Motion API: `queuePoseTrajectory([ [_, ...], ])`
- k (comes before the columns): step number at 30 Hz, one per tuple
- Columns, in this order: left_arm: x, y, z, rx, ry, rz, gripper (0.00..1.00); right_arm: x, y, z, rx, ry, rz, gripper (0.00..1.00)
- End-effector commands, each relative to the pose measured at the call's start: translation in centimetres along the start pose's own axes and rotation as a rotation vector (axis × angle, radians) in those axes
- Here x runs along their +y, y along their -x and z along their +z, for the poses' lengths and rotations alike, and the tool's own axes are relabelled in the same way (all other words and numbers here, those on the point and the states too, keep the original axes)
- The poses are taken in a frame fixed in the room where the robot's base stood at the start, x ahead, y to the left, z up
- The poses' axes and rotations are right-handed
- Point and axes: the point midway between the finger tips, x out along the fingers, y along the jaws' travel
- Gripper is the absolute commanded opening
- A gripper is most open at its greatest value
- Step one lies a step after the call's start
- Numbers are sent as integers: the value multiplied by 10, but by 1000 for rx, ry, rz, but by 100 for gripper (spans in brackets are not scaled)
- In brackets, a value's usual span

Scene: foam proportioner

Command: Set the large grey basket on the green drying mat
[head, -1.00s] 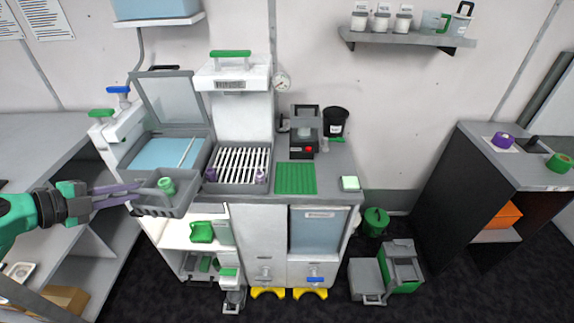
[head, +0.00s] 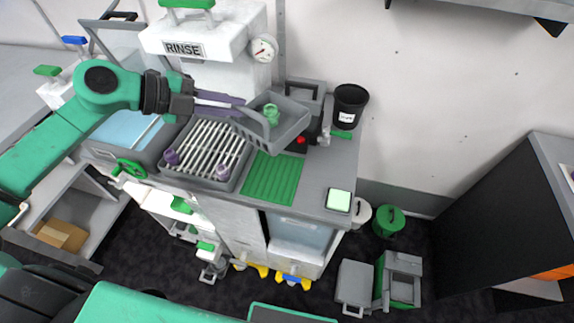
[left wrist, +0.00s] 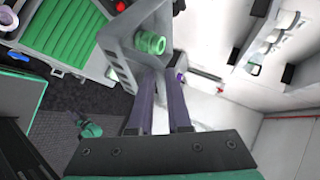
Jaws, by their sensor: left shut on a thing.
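The large grey basket (head: 283,128) hangs from my left gripper (head: 243,108), which is shut on its handle. A small green item (head: 271,113) sits inside it. In the head view the basket appears just above and behind the green drying mat (head: 272,180), apart from it. The mat is ribbed and bare, lying on the grey counter. In the left wrist view the basket (left wrist: 122,42) is at the fingertips (left wrist: 160,85), with the mat (left wrist: 62,30) at upper left. My right gripper is not in view.
A slatted rack (head: 205,150) with purple pieces lies left of the mat. A device with a red button (head: 301,140) stands behind it, partly hidden by the basket. A black cup (head: 349,105) is at the back right. A pale green block (head: 339,200) sits at the right edge.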

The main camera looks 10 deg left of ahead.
Motion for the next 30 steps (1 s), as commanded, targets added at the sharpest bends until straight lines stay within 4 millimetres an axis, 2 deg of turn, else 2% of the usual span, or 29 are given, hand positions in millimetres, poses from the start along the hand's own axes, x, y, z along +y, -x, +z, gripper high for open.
queuePoseTrajectory([
  [4, 22, -13, 4, 4, 9, 0, 0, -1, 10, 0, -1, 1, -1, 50],
  [12, 98, -58, 22, 2, 9, -4, 0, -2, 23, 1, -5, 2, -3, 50],
  [15, 120, -71, 28, 1, 7, -3, 0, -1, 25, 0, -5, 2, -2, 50],
  [20, 137, -80, 33, 0, 3, -2, 0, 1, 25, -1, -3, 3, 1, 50],
  [25, 163, -95, 39, 1, 5, -2, 0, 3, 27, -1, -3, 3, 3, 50],
  [30, 169, -98, 40, 1, 0, 0, 0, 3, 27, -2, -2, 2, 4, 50],
])
